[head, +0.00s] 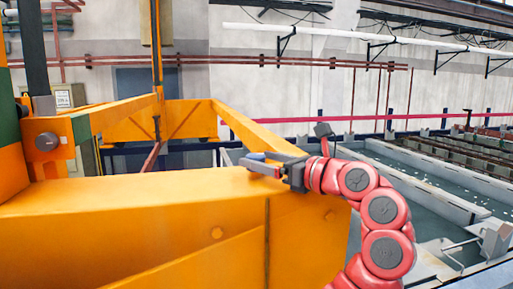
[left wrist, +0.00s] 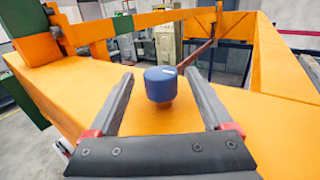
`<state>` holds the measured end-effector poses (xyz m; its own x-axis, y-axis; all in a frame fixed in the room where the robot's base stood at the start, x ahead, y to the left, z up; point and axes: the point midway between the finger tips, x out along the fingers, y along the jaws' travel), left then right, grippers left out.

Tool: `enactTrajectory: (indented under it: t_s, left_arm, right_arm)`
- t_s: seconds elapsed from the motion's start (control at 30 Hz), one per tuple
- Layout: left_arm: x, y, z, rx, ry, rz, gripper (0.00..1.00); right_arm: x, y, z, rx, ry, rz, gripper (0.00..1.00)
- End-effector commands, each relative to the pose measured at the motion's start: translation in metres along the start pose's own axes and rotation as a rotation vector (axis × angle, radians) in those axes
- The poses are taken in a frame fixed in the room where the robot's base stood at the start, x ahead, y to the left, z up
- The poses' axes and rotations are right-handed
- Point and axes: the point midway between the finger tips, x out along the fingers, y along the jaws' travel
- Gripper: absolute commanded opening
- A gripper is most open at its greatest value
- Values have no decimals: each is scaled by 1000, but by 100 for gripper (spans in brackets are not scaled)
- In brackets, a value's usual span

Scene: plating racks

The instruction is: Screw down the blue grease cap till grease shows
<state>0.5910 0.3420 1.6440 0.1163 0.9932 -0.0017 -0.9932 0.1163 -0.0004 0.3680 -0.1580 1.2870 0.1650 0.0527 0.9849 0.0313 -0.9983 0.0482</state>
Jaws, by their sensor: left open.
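The blue grease cap (left wrist: 160,84) stands upright on a short orange stem on top of the orange beam (left wrist: 185,118). In the left wrist view my left gripper (left wrist: 159,74) is open, with one dark finger on each side of the cap. Gaps show between the cap and both fingers, and nothing is held. In the head view the left gripper (head: 262,163) is low over the top of the orange beam (head: 120,205), pointing left. The cap cannot be clearly told from the fingers there. No grease is visible. My right gripper is not in view.
An orange upright and side frame (head: 160,115) rise at the left and behind the beam. Tanks with pale walls (head: 425,165) lie to the right. Pipes run along the back wall. The beam top left of the gripper is clear.

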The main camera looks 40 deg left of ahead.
Motion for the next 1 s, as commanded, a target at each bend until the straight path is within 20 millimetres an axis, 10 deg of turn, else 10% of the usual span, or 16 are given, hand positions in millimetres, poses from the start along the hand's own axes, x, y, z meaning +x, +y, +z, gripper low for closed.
enactTrajectory:
  t_s: [0.5,1.0]
  left_arm:
    - [20,0,0,1,-4,-1,82]
    - [20,0,0,1,-3,-1,0]
  right_arm:
    - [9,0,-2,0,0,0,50]
    - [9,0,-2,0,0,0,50]
